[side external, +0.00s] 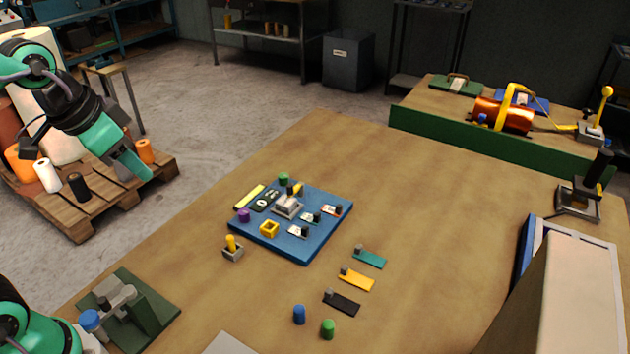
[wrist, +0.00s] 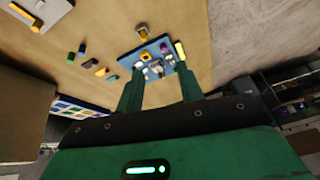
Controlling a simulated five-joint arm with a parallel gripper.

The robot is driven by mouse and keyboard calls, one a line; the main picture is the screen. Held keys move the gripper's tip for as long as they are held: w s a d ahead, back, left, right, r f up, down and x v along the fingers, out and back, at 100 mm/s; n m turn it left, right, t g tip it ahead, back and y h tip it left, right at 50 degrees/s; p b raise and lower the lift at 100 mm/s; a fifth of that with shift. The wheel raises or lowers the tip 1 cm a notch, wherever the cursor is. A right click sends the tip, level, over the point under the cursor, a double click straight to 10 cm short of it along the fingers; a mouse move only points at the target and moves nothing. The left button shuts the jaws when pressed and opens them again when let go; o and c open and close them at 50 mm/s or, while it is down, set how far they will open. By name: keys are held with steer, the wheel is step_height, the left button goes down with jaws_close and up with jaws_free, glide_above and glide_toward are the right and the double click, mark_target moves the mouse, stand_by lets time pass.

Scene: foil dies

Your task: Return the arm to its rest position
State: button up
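My gripper (side external: 140,172) is at the upper left of the side external view, beyond the table's left edge, pointing down and right. In the wrist view my gripper (wrist: 160,68) has its two green fingers apart with nothing held. The blue board (side external: 318,243) on the table is far from it; it shows between and past the fingers in the wrist view (wrist: 163,68). On the board are a grey block (side external: 288,205), a yellow square ring (side external: 269,229), a purple cylinder (side external: 243,215), a green cylinder (side external: 284,179) and several small plates.
A yellow-handled stamp (side external: 233,250) stands left of the board. Teal (side external: 370,260), yellow (side external: 358,281) and black plates (side external: 341,304) lie to its right. Blue (side external: 299,314) and green cylinders (side external: 328,329) stand near the front. A pallet (side external: 85,215) with rolls is behind my gripper in the picture.

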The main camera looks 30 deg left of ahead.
steer(key=shift+s+a+f+n+t, duration=0.15)
steer(key=shift+s+f+n, duration=0.3)
steer(key=shift+s, duration=0.35)
steer(key=shift+s+a+f+n+t, duration=0.1)
steer(key=shift+s+f+n, duration=0.3)
steer(key=shift+s, duration=0.4)
steer(key=shift+s+a+f+n+t, duration=0.15)
steer(key=shift+s+f+n, duration=0.3)
steer(key=shift+s, duration=0.35)
